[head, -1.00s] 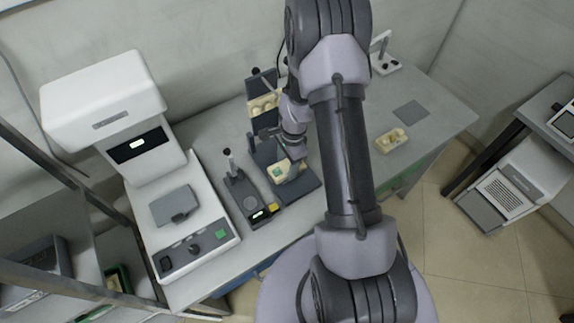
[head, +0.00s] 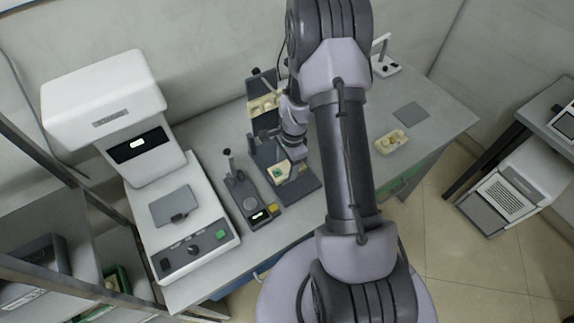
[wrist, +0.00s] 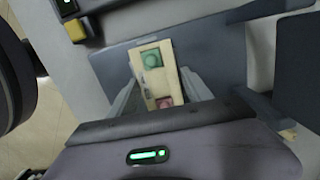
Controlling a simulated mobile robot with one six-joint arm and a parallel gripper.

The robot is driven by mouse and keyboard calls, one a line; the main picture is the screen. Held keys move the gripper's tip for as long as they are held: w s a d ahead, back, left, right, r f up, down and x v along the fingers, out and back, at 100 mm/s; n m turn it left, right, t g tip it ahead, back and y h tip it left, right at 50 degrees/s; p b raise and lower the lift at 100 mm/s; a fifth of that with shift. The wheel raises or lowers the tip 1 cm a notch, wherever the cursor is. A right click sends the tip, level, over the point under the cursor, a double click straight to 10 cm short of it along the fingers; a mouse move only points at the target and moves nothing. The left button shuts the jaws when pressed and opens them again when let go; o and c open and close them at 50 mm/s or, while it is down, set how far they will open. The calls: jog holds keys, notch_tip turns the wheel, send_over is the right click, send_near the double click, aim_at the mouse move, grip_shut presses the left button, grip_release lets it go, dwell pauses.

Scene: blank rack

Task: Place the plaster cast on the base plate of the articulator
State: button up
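The plaster cast (wrist: 155,75) is a cream block with a green and a pink patch on top. It lies between the two fingers of my gripper (wrist: 160,95) in the wrist view. The fingers stand close on both sides; whether they press on it is not clear. In the head view the cast (head: 280,172) shows over the dark base plate (head: 308,188) of the articulator, partly hidden by my gripper (head: 294,165). Contact with the plate cannot be told. The articulator's raised dark upper part (head: 262,86) carries another cream cast (head: 263,106).
A small device with a yellow button (head: 273,208) stands just left of the base plate. A large white machine (head: 170,200) is further left. A cream tray (head: 391,142) and a grey pad (head: 411,113) lie on the right of the bench, with free room around them.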

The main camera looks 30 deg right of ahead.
jog(key=shift+s+a+f, duration=0.15)
jog(key=shift+s+f, duration=0.4)
jog(key=shift+f, duration=0.1)
notch_tip(320, 180, up, 13)
jog(key=d+p, duration=0.1)
jog(key=p, duration=0.3)
jog(key=shift+w+d+r+p, duration=0.15)
jog(key=shift+w+d+p, duration=0.25)
